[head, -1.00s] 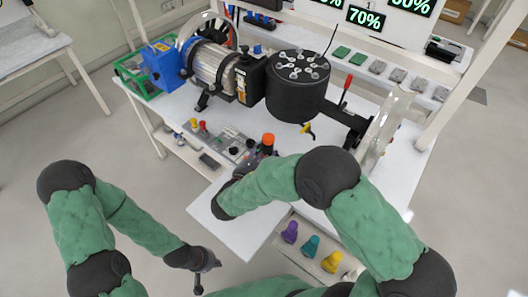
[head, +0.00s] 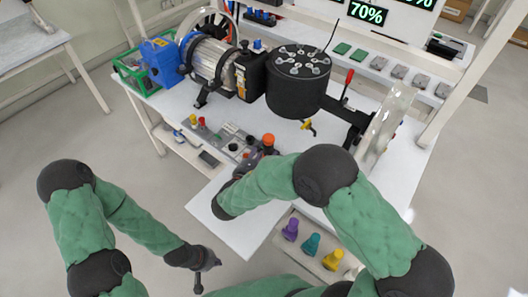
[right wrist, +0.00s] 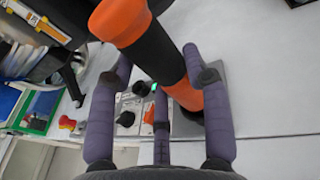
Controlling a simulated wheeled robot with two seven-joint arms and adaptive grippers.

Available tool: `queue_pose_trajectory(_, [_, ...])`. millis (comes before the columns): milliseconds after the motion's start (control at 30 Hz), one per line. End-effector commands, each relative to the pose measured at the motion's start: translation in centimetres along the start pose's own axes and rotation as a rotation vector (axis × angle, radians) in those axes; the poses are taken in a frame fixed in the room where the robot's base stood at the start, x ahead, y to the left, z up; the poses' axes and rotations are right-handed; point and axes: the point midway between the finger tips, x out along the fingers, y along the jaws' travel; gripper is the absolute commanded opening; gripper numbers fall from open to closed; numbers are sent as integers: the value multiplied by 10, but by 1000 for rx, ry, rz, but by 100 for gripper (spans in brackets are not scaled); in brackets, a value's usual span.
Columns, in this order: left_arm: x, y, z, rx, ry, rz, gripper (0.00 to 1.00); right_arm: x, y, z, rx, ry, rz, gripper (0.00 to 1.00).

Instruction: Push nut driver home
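The nut driver (right wrist: 155,50), orange and black, is large in the right wrist view and slants from upper left to lower right. Its lower orange part is near a grey plate. In the head view its orange top (head: 268,140) shows beside the control panel. My right gripper (right wrist: 160,115) is open, its purple-grey fingers spread, with the driver partly behind the right finger; I see no firm grip on it. In the head view my right gripper (head: 243,170) is mostly hidden by its arm. My left gripper (head: 200,284) hangs off the table at lower left, away from the driver.
A control panel (head: 222,142) with buttons lies left of the driver. A rack (head: 312,241) holds purple, teal and yellow pieces. The white front ledge (head: 240,232) is clear.

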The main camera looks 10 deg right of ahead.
Motion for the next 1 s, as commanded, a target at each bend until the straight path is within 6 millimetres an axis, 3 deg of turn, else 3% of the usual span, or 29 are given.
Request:
queue_pose_trajectory(33, [0, 0, 0, 0, 0, 0, 0, 0, 0, 2, 2, -2, 0, 66])
queue_pose_trajectory(67, [0, 0, 0, 0, 0, 0, 0, 0, 0, 2, 2, -2, 0, 74])
queue_pose_trajectory(533, [0, 0, 0, 0, 0, 0, 0, -8, 1, 0, -1, 2, 2, 74])
queue_pose_trajectory(1000, [0, 0, 0, 0, 0, 0, 0, -86, 2, 1, 0, -1, 5, 74])
